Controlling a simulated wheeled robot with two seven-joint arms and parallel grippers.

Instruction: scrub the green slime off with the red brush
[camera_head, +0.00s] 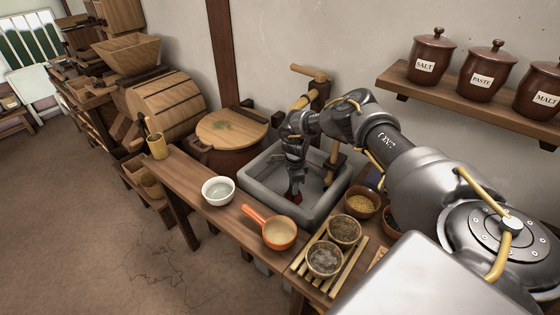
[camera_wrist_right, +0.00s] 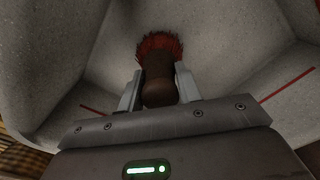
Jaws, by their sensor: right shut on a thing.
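My right gripper (camera_head: 294,186) reaches down into the grey stone basin (camera_head: 258,189). It is shut on the brown handle of the red brush (camera_wrist_right: 160,48), seen in the right wrist view between the two fingers (camera_wrist_right: 159,92). The red bristles point away from the gripper toward the basin's inside. In the head view only a little red of the brush (camera_head: 295,198) shows below the fingers. I see no green inside the basin. My left gripper is out of view.
A white bowl (camera_head: 218,190) and an orange handled pan (camera_head: 279,233) stand on the bench before the basin. Filled bowls stand at right, two on a slatted rack (camera_head: 318,277). A wooden post and tap (camera_head: 318,88) rise behind the basin. A jar shelf (camera_head: 450,100) hangs at right.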

